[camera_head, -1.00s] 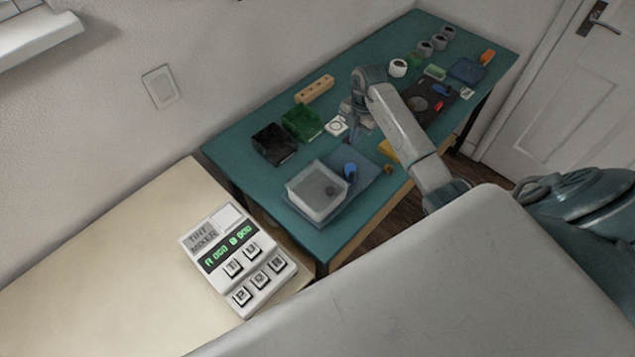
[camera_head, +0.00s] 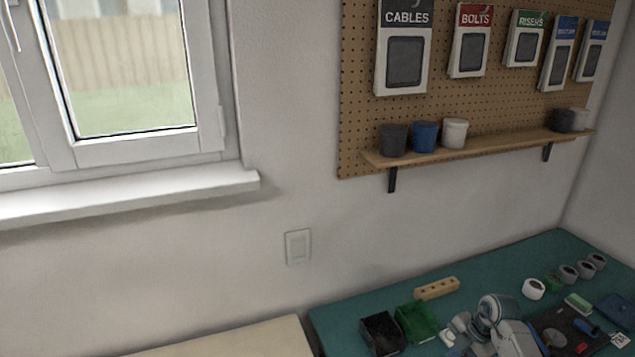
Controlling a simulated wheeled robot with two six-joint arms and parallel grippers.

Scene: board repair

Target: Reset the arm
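My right arm (camera_head: 502,325) shows at the bottom right of the head view, over the teal workbench (camera_head: 345,312). Its rounded grey wrist joint is in view. The gripper end is low in the picture, partly hidden and cut off by the bottom edge, so I cannot tell whether its fingers are open or shut. I see nothing held. My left gripper and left arm are not in view.
On the bench are a black bin (camera_head: 381,332), a green bin (camera_head: 417,322), a wooden block with holes (camera_head: 437,288) and a white roll (camera_head: 533,289). A shelf (camera_head: 480,146) with cups hangs on the pegboard above. A pale table (camera_head: 250,342) stands left.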

